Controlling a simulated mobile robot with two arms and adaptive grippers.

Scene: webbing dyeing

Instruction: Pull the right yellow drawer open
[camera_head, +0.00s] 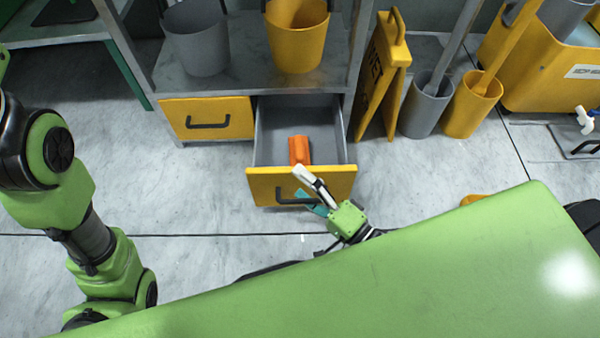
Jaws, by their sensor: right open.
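The right yellow drawer (265,185) stands pulled out from the grey shelf unit, so its grey inside shows. An orange object (299,150) lies in it near the front. The drawer's dark bar handle (284,199) is on its yellow front. My right gripper (308,186) is open at the right half of this front, with its pale finger over the top edge and a teal part beside the handle. I cannot tell whether it touches the handle. My left arm shows at the left, but its gripper is out of view.
The left yellow drawer (208,119) is shut. A grey bucket (196,40) and a yellow bucket (297,36) stand on the shelf above. A yellow folding sign (383,75) stands right of the unit. Bare floor (190,205) lies in front.

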